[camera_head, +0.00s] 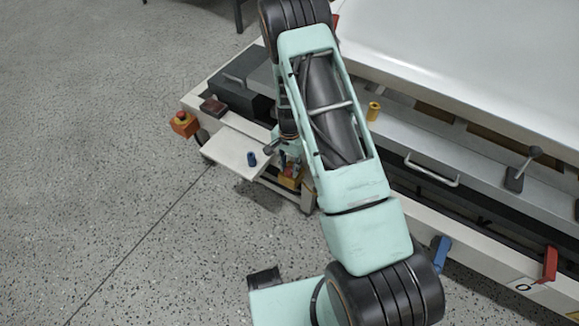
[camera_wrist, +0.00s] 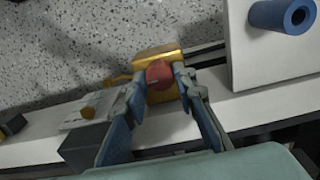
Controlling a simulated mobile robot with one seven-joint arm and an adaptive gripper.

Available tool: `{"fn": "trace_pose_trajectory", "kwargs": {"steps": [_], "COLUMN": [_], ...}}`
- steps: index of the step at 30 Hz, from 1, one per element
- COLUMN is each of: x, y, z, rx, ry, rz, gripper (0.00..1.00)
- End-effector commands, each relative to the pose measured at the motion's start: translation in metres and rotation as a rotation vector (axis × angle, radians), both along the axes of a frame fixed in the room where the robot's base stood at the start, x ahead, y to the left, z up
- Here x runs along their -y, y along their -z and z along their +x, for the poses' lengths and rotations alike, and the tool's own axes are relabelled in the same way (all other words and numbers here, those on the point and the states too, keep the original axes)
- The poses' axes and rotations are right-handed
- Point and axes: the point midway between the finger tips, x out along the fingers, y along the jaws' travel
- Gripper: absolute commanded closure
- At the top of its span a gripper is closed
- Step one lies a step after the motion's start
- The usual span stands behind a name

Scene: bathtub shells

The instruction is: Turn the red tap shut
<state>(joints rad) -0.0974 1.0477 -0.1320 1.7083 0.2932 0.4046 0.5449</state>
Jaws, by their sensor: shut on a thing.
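The red tap (camera_wrist: 159,73) is a small red knob on a yellow body (camera_wrist: 154,56), in the upper middle of the wrist view. In the camera_head view the yellow body (camera_head: 289,180) shows low beside the white machine, partly hidden by my arm. My gripper (camera_wrist: 162,78) reaches to the tap with one finger on each side of the red knob, shut on it. In the camera_head view my gripper (camera_head: 287,160) is small and mostly hidden below my arm. The knob's exact turn angle is hard to tell.
A white shelf (camera_head: 226,150) with a blue cylinder (camera_head: 251,159) is close left of my gripper; the cylinder also shows in the wrist view (camera_wrist: 283,15). Blue (camera_head: 441,250) and red (camera_head: 550,264) levers are lower right. Speckled floor lies clear at left.

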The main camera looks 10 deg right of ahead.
Motion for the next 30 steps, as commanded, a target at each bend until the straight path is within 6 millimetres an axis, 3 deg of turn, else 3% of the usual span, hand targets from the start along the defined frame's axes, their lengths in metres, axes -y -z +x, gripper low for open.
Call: {"fn": "trace_pose_trajectory", "kwargs": {"steps": [11, 30], "x": [0.0005, 0.0001], "y": [0.0004, 0.0001], "z": [-0.0002, -0.0003], "rx": [-0.001, 0.000], "ry": [-0.118, -0.697], "rz": [0.001, 0.001], "gripper": [0.99, 0.99]}}
